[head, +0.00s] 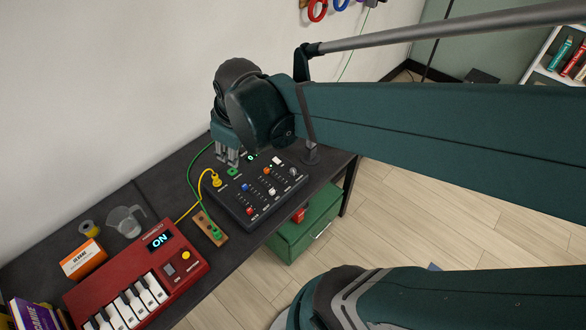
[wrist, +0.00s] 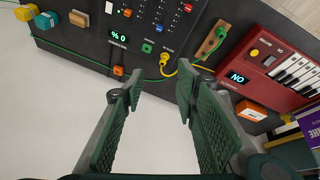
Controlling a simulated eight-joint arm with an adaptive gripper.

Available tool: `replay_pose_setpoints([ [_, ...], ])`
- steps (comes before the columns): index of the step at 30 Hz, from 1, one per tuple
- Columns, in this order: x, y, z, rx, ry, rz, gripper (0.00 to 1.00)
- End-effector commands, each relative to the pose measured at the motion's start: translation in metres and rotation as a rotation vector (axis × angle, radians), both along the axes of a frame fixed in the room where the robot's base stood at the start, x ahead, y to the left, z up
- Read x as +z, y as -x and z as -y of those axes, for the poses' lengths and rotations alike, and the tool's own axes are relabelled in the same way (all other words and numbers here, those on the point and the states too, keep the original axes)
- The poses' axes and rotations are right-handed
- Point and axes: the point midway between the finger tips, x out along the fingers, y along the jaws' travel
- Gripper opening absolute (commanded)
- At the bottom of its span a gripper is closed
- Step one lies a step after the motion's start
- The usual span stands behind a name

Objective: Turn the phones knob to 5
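The black mixer (head: 228,198) lies on the dark table, with sliders, small knobs and jacks on top. A small green display (head: 251,157) on it reads 0; in the wrist view the display (wrist: 119,36) reads "% 0". The lettering is too small to read, so I cannot tell which knob is phones. A grey knob (head: 292,172) stands at the mixer's right end. My gripper (head: 228,163) is open and empty, above the mixer's back left corner by the green jack. In the wrist view, my gripper (wrist: 160,87) has nothing between its fingers.
A yellow plug (head: 216,181) and cables rise at the mixer's left. The wall is close behind.

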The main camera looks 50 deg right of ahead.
Motion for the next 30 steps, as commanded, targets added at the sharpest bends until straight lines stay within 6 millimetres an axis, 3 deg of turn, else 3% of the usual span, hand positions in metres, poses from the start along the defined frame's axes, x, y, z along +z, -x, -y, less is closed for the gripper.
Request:
replay_pose_setpoints([
  [13, -0.045, -0.016, 0.064, 0.169, 0.07, -0.138, 0.3],
  [30, -0.115, -0.015, 0.148, 0.41, 0.094, -0.297, 0.3],
])
